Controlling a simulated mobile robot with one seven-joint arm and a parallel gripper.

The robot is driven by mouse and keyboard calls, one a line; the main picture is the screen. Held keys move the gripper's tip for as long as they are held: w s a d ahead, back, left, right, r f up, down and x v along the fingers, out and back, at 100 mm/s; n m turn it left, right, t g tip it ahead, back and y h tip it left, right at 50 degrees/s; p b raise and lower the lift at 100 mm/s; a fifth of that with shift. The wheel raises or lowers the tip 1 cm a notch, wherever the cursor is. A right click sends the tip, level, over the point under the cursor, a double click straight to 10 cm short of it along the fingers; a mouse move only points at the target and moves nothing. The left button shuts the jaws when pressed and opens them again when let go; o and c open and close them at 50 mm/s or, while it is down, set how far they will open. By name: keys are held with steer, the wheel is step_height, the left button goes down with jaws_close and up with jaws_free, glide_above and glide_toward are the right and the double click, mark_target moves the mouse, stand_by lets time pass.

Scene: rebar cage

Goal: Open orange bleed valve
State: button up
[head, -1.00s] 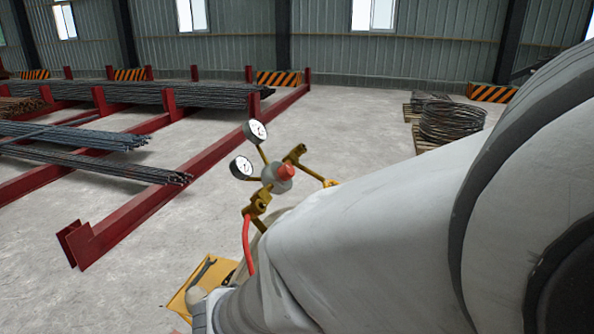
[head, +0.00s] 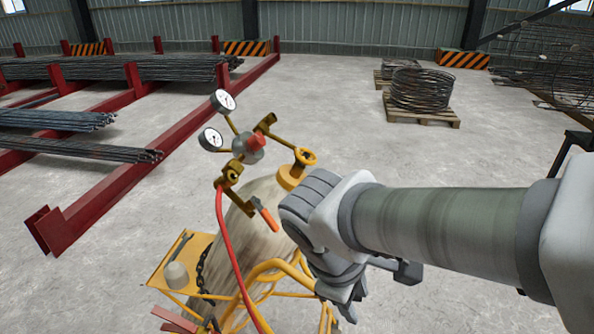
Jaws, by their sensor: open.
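The orange bleed valve lever (head: 264,214) hangs below the brass regulator assembly (head: 247,147), beside a tan gas cylinder (head: 262,222). The lever tilts down to the right. A red-orange knob (head: 257,141) also sits on the regulator's grey body. My gripper (head: 343,303) is open, to the right of and below the lever, by the yellow cart frame. It is apart from the lever, and I see nothing held in it. My wrist hides part of the cylinder's right side.
Two gauges (head: 222,102) stick up from the regulator. A red hose (head: 226,243) runs down from it. The yellow cart (head: 181,268) carries a wrench on its tray. Red rebar racks (head: 130,185) stand at left, a wire coil (head: 421,88) on a pallet behind.

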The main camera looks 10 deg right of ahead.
step_height(320, 180, up, 7)
steer(key=m+t+y, duration=0.3)
steer(key=m+t, duration=0.1)
steer(key=m, duration=0.6)
steer(key=shift+r+y, duration=0.15)
steer(key=shift+y, duration=0.15)
steer(key=shift+s, duration=0.1)
steer(key=shift+c, duration=0.3)
